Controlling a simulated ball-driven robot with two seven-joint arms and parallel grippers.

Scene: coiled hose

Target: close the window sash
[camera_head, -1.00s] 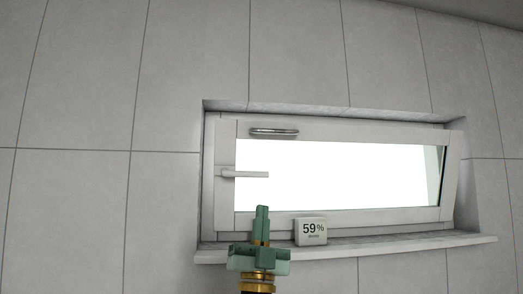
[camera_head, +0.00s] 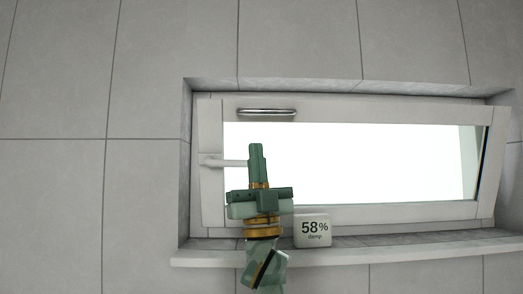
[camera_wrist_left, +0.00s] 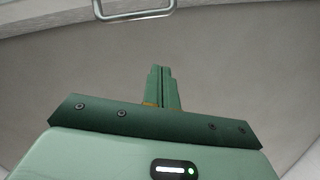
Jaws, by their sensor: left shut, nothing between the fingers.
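The white-framed window sash (camera_head: 355,212) sits in a wall recess in the head view. It looks tilted, its top edge leaning out towards me, with a dark gap along its right side. A metal pull bar (camera_head: 267,112) is on its top rail, and a white lever handle (camera_head: 222,162) is on its left side. My left gripper (camera_head: 256,148) is shut and empty, pointing up in front of the glass. It covers the lever's end; I cannot tell whether they touch. The left wrist view shows the gripper (camera_wrist_left: 162,70) below the metal bar (camera_wrist_left: 135,14), apart from it. My right gripper is out of view.
A small white display (camera_head: 312,230) reading 58% stands on the sill (camera_head: 400,250), just right of my left arm. Grey tiled wall (camera_head: 60,190) surrounds the recess. The space in front of the glass to the right is clear.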

